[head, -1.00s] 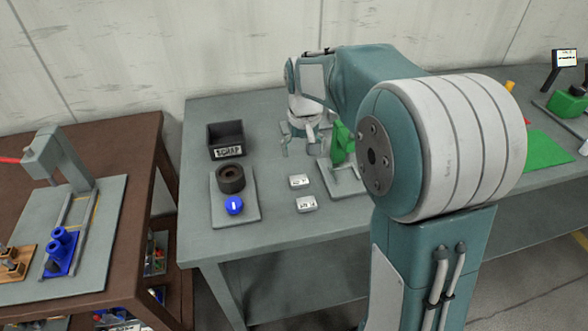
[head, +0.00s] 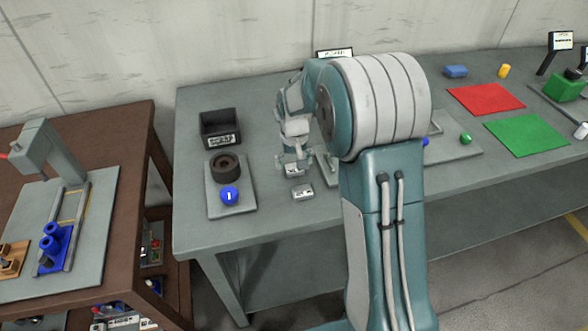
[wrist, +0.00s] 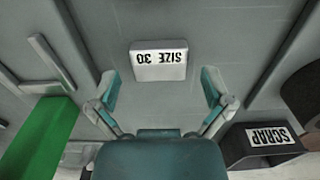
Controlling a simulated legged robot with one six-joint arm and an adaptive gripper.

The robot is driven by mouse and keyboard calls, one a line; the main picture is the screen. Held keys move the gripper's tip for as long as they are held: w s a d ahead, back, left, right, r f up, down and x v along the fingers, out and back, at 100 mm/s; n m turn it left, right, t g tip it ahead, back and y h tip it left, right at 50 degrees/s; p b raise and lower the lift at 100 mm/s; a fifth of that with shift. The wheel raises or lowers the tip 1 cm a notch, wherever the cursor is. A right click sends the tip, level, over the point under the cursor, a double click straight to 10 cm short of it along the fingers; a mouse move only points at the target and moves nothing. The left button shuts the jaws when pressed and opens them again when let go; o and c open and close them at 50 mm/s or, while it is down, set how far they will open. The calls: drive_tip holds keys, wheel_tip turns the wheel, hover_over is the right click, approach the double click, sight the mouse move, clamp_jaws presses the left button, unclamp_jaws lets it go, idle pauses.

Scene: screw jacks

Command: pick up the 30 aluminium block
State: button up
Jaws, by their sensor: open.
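The aluminium block labelled SIZE 30 (wrist: 158,70) lies on the grey bench in the wrist view, its label upside down there. My gripper (wrist: 159,90) is open. Its two fingers stand left and right of the block, with the block centred between them and a little beyond their tips. Nothing is held. In the head view my gripper (head: 294,162) hangs over two small light blocks, a farther one (head: 297,169) partly covered by the fingers and a nearer one (head: 302,191). Their labels are too small to read there, so I cannot tell which is the 30.
A black SCRAP bin (head: 221,128) stands at the left, behind a plate with a dark ring (head: 226,167) and a blue knob (head: 229,196). A green part (wrist: 42,130) is left in the wrist view. Red (head: 486,98) and green (head: 527,134) mats lie right.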

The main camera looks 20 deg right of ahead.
drive_tip(key=shift+f, duration=0.6)
drive_tip(key=c, duration=1.1)
drive_tip(key=shift+r, duration=0.1)
drive_tip(key=shift+r, duration=0.25)
wheel_tip(320, 180, up, 2)
drive_tip(key=shift+r, duration=0.1)
drive_tip(key=s+r, duration=1)
drive_tip(key=s, duration=0.4)
